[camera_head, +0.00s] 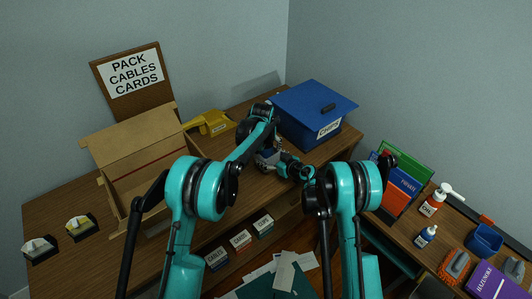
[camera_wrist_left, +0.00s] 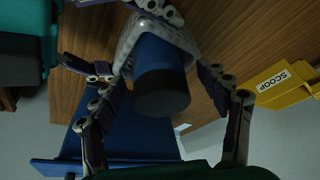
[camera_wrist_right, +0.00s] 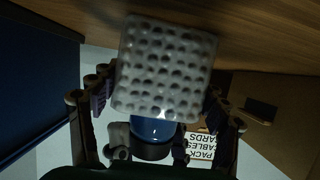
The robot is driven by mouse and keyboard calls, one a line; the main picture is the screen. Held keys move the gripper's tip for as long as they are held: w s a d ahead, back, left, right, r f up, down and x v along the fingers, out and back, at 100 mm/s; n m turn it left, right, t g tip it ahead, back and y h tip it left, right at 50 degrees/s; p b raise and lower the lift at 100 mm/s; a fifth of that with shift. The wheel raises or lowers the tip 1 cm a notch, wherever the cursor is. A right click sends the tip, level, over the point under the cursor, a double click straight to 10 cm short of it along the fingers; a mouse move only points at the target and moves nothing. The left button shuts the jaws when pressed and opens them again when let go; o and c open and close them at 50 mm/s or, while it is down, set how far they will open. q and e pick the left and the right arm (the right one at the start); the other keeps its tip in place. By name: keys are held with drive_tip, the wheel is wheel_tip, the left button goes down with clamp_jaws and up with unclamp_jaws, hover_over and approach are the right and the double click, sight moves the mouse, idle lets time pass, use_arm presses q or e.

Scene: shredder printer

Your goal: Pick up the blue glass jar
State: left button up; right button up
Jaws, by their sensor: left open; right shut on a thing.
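The blue glass jar (camera_wrist_left: 162,62) is a blue cylinder with a dark end, partly inside a pale bubbled wrap (camera_wrist_right: 165,70). In the head view the jar is small and mostly hidden between my grippers over the wooden desk. My right gripper (camera_head: 281,165) is shut on the wrapped jar; the jar's blue side (camera_wrist_right: 153,130) shows between its fingers in the right wrist view. My left gripper (camera_wrist_left: 168,125) is open, with one finger on each side of the jar's dark end. I cannot tell whether the jar touches the desk.
A blue lidded bin (camera_head: 310,108) stands behind the grippers. Small labelled boxes (camera_head: 241,240) sit below the front edge.

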use_arm(q)
drive_tip(key=shift+w+f, duration=0.25)
drive_tip(key=shift+f, duration=0.3)
drive_tip(key=shift+s+d, duration=0.1)
drive_tip(key=c, duration=1.6)
use_arm(e)
drive_tip(key=shift+r, duration=0.1)
use_arm(q)
drive_tip(key=shift+c, duration=0.2)
wheel_tip(320, 180, up, 10)
drive_tip(key=shift+r, duration=0.1)
drive_tip(key=o, duration=0.8)
drive_tip(key=c, duration=0.8)
wheel_tip(320, 180, up, 10)
